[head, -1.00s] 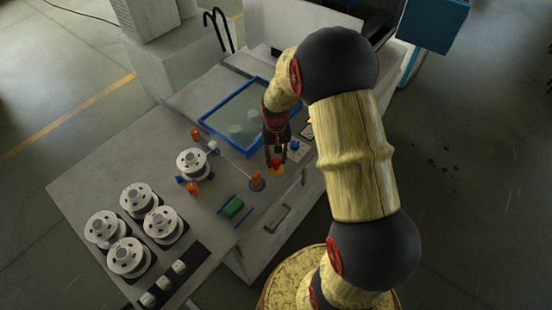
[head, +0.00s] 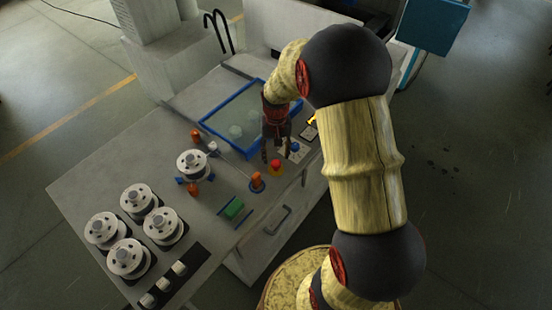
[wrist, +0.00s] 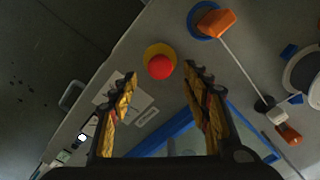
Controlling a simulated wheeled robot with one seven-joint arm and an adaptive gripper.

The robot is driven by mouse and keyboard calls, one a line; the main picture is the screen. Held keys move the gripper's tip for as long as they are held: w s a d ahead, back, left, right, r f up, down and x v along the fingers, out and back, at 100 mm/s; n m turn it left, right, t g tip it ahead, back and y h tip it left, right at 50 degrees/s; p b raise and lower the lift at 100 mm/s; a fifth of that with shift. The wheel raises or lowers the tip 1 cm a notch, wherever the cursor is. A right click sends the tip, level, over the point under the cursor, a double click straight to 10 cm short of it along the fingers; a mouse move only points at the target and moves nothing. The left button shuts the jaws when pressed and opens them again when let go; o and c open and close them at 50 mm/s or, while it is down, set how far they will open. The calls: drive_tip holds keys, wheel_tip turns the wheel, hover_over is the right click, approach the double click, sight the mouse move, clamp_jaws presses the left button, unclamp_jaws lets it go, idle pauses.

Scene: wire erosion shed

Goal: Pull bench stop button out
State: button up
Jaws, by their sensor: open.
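The bench stop button is a red mushroom cap (head: 276,164) on a yellow base near the bench's front edge. In the wrist view the red cap (wrist: 160,67) shows whole, with its yellow base partly behind it. My gripper (head: 276,156) is open and empty, just above and behind the button in the head view. In the wrist view the two fingertips (wrist: 160,76) lie to either side of the cap, apart from it. How far the cap stands out from its base cannot be told.
An orange knob on a blue base (head: 257,181) stands left of the button. A blue knob (head: 294,147) on a plate is to its right. A blue-rimmed tank (head: 204,124) lies behind.

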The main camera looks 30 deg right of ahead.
sight(276, 163)
wheel_tip(276, 163, up, 8)
drive_tip(key=shift+r, duration=0.15)
idle(0.6)
drive_tip(key=s+a+r+n+t+b, duration=0.2)
drive_tip(key=s+a+r+b, duration=0.2)
drive_tip(key=s+a, duration=0.3)
drive_tip(key=s+a+r+n+t+b, duration=0.3)
drive_tip(key=s+a+r, duration=0.3)
drive_tip(key=s, duration=0.8)
drive_tip(key=shift+a+r+t+b, duration=0.3)
drive_tip(key=shift+a+b, duration=0.3)
drive_tip(key=shift+b, duration=0.15)
